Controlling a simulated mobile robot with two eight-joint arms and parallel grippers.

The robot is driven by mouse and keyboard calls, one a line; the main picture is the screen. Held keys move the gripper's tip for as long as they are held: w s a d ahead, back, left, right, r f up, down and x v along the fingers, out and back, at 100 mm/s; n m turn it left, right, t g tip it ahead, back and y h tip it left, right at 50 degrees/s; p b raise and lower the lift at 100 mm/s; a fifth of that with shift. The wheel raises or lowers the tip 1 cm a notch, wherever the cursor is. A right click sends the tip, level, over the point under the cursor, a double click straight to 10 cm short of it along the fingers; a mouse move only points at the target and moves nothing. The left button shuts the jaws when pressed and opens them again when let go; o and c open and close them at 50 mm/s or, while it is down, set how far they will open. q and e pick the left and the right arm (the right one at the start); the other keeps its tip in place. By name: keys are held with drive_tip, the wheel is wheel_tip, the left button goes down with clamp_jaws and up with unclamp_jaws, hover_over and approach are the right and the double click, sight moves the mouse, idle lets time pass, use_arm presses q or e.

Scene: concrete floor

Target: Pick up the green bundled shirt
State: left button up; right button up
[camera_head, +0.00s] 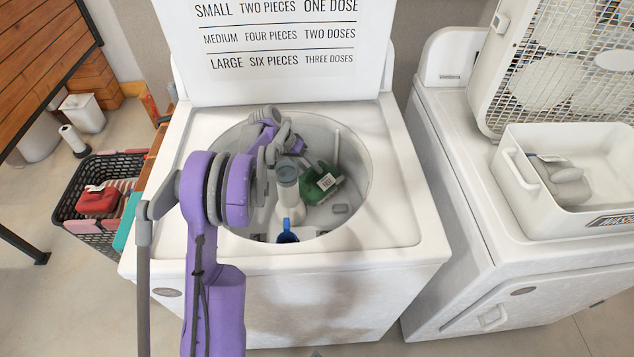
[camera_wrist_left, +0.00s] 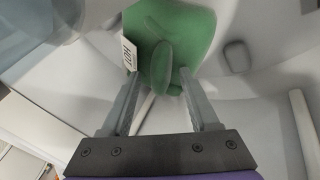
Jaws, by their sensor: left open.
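The green bundled shirt (camera_head: 324,183) lies inside the drum of the open top-loading washer (camera_head: 404,205), right of the agitator, with a white barcode tag on it. In the left wrist view the green shirt (camera_wrist_left: 177,45) is just beyond the fingertips, with its tag (camera_wrist_left: 129,55) near the left finger. My right gripper is not in view.
The agitator (camera_head: 288,190) stands in the drum's middle, close to my arm. A blue item (camera_head: 287,237) lies at the drum's near side. The raised lid (camera_head: 280,80) is behind. A white bin (camera_head: 590,208) sits on the right machine; a dark basket (camera_head: 75,222) stands at left.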

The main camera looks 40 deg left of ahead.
use_arm(q)
clamp_jaws()
idle(1.3)
